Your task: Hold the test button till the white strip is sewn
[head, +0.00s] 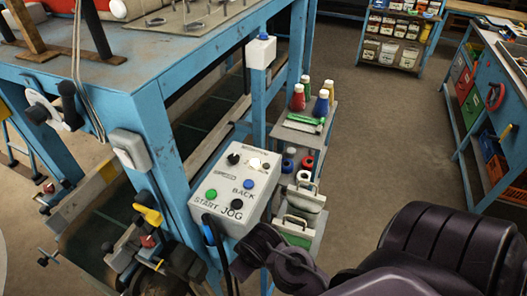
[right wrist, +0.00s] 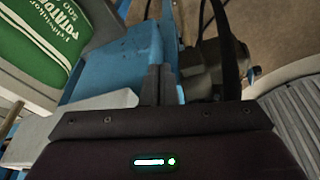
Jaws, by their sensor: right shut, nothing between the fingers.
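The grey-white control box (head: 237,183) stands at the blue frame's corner in the head view. It has a green button (head: 211,194) by START, a black button (head: 237,204) by JOG, a blue button (head: 248,184) by BACK, a black knob and a bright white spot. I cannot read a label saying test. My right arm (head: 430,250) comes in at the lower right, its dark end just below the box. In the right wrist view my right gripper (right wrist: 160,85) is shut and empty, before a blue surface. No white strip is identifiable. My left gripper is not in view.
A blue workbench frame (head: 165,120) fills the left. A small white box with a blue button (head: 263,37) hangs on a post. A shelf (head: 310,140) with coloured bottles stands behind the control box. A green-and-white printed sack (right wrist: 45,40) shows in the wrist view.

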